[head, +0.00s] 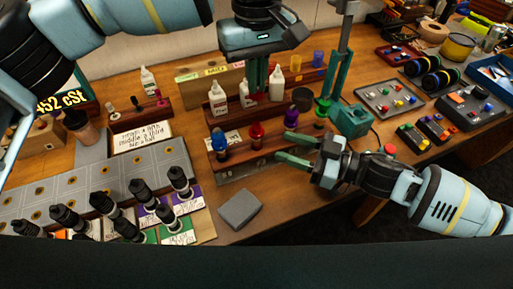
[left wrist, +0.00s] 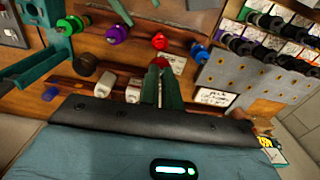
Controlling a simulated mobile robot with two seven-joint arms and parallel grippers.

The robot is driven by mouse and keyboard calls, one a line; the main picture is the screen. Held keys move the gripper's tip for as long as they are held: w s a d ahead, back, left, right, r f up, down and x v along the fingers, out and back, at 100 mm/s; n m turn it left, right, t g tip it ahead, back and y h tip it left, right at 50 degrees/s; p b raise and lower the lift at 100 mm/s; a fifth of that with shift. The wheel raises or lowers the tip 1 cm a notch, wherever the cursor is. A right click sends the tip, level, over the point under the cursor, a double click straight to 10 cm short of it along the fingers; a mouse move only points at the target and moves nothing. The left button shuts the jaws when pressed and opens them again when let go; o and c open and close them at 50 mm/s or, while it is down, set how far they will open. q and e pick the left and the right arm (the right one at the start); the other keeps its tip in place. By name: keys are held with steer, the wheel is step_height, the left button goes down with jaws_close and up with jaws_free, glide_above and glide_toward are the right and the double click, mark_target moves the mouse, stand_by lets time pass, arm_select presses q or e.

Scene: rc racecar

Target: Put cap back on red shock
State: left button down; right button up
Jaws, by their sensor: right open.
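The red shock (head: 257,137) stands upright in the front wooden rack, between the blue shock (head: 219,142) and the green one (head: 322,110). It also shows beyond my left fingertips in the left wrist view (left wrist: 159,40). My left gripper (head: 258,92) points down behind the red shock, among white bottles. Its fingers are close together in the left wrist view (left wrist: 160,72), with a small red piece, seemingly the red cap (left wrist: 158,62), between the tips. The fingers partly hide it. My right gripper (head: 292,148) is open and empty, right of the red shock, its fingers pointing left.
White bottles (head: 217,97) stand in the rack behind. A purple piece (head: 302,98) is near the green shock. A grey block (head: 239,209) lies in front. Several black shocks (head: 144,192) stand at the left. A teal stand (head: 350,118) rises at the right.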

mark_target(266, 149)
steer(key=shift+x, duration=3.15)
jaws_close()
